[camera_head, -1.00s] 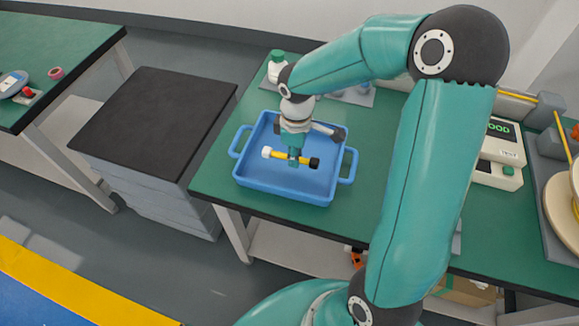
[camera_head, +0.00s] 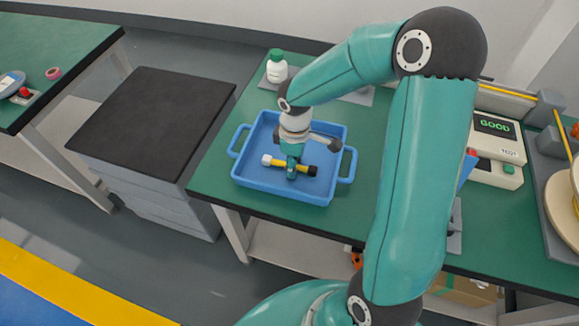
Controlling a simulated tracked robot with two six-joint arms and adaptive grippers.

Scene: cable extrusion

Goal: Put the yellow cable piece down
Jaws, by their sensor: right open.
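The yellow cable piece (camera_head: 281,163) has a white end on the left and a black end on the right. It lies in or just above the blue tray (camera_head: 253,187); I cannot tell whether it touches the floor of the tray. My right gripper (camera_head: 291,175) is open, pointing down over the middle of the cable piece and hiding part of it. My left gripper is not in view.
A white bottle with a green cap (camera_head: 277,68) stands behind the tray. A tester reading GOOD (camera_head: 495,140) is at the right. A black-topped cabinet (camera_head: 150,120) stands left of the green table (camera_head: 215,190).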

